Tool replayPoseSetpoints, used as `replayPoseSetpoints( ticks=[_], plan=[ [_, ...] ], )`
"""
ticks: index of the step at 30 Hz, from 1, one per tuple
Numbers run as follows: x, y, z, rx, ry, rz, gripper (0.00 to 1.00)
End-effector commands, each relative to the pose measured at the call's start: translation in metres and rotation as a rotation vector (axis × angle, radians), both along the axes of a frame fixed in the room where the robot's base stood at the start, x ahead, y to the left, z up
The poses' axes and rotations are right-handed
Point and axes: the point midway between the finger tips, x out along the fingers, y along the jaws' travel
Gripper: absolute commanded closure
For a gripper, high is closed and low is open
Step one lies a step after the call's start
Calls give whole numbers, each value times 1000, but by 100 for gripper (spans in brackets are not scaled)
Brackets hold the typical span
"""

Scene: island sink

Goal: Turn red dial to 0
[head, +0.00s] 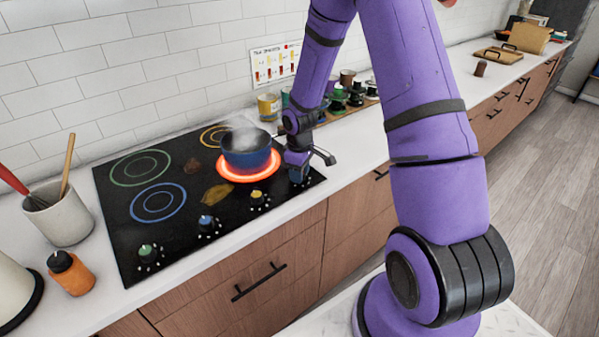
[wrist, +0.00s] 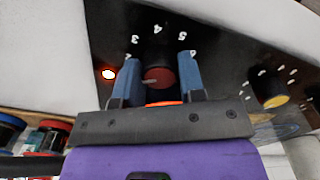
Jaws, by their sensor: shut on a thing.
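The red dial (wrist: 160,78) shows in the wrist view between the two blue fingers of my gripper (wrist: 159,66). The fingers are shut on its sides. White numbers, such as 3, 4 and 5, curve around it on the black cooktop. I cannot tell which number the dial points to. A small red-orange light (wrist: 108,74) glows beside it. In the head view my gripper (head: 298,172) is at the right end of the cooktop (head: 120,235), and it hides the red dial there. The burner ring (head: 228,177) under the blue pot glows red.
A steaming blue pot (head: 247,158) stands close to the left of my gripper. The yellow dial (head: 257,197), blue dial (head: 207,223) and green dial (head: 146,251) line the cooktop's front. Jars (head: 268,106) and a rack of small items stand behind my arm.

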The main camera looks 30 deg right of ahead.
Motion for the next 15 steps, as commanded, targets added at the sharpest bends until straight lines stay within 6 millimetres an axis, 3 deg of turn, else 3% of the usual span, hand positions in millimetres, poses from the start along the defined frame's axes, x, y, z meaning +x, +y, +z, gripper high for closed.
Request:
replayPoseSetpoints(
  ticks=[15],
  plan=[
    [0,-1,0,0,0,489,87]
  ],
)
